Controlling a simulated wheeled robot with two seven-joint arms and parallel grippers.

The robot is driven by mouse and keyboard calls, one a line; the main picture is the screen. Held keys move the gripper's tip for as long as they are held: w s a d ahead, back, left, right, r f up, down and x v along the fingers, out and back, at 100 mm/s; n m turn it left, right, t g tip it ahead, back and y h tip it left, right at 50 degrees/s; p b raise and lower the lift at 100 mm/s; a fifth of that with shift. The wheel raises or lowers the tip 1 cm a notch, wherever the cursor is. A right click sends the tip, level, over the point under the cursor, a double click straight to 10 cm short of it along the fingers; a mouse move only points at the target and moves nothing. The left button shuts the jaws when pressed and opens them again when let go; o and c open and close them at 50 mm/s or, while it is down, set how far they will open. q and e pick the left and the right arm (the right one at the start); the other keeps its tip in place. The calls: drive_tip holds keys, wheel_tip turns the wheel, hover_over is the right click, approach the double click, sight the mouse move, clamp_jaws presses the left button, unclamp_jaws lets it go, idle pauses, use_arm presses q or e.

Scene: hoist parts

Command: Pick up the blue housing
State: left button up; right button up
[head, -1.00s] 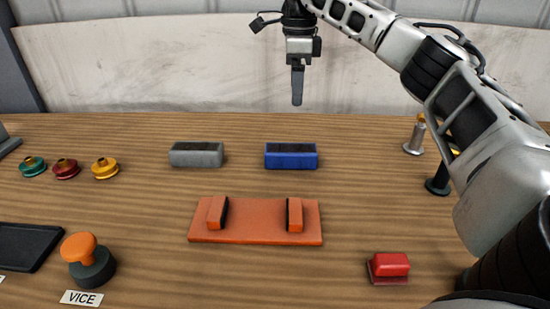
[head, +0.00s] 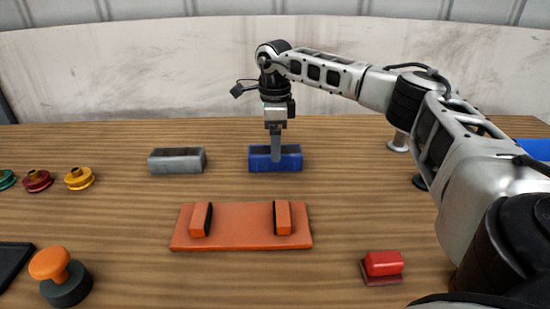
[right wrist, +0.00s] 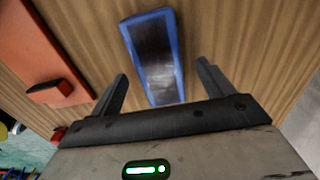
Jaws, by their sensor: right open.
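The blue housing (head: 290,159) is an open-topped blue box with a dark inside, on the wooden table at the middle back. My right gripper (head: 276,158) points down at it, its finger overlapping the housing in the head view. In the right wrist view the gripper (right wrist: 161,84) is open and empty, with the blue housing (right wrist: 153,58) lying ahead of and partly between the two fingers. I cannot tell how far above the housing the fingertips are. My left gripper is not in view.
A grey housing (head: 177,160) sits to the left of the blue one. An orange fixture (head: 240,226) with two upright blocks lies in front. Several coloured spools (head: 79,178), an orange knob (head: 50,264) and a red block (head: 383,263) stand around. Table between them is bare.

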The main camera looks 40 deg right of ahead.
wheel_tip(320, 180, down, 4)
drive_tip(key=shift+s+r, duration=0.1)
drive_tip(key=shift+r, duration=0.15)
drive_tip(key=c, duration=1.4)
drive_tip(key=shift+o, duration=0.2)
drive_tip(key=shift+r, duration=0.1)
